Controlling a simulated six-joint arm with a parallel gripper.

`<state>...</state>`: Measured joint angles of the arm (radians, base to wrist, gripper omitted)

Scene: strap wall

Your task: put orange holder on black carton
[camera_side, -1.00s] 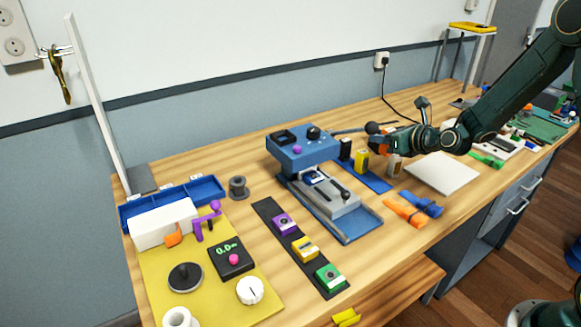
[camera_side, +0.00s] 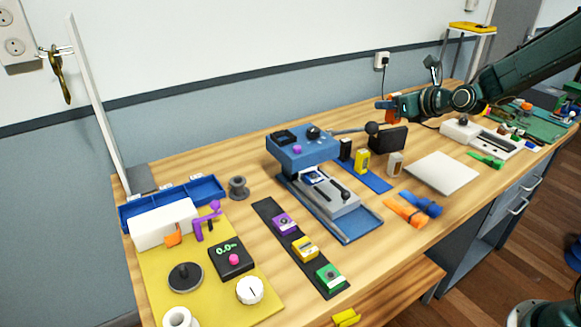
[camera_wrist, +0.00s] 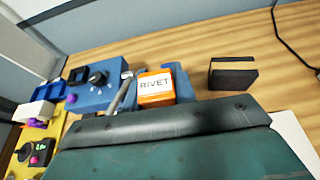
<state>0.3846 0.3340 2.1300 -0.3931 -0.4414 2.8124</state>
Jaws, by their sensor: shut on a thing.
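The orange holder (camera_wrist: 156,86), with a white label reading RIVET, is in front of my gripper in the wrist view. My gripper (camera_side: 384,104) is shut on it, above the bench; in the side view only bits of orange show around the fingers. The black carton (camera_side: 387,139) stands on the bench just below my gripper in the side view. In the wrist view the carton (camera_wrist: 232,78) lies to the right of the holder, with a clear gap in the picture. My wrist housing hides the lower part of the wrist view.
The blue press (camera_side: 302,150), with its lever reaching toward the carton, stands to the left. Small black, yellow and grey boxes (camera_side: 362,161) stand before the carton. A white board (camera_side: 442,173) lies to the right. Bare wood lies behind the carton.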

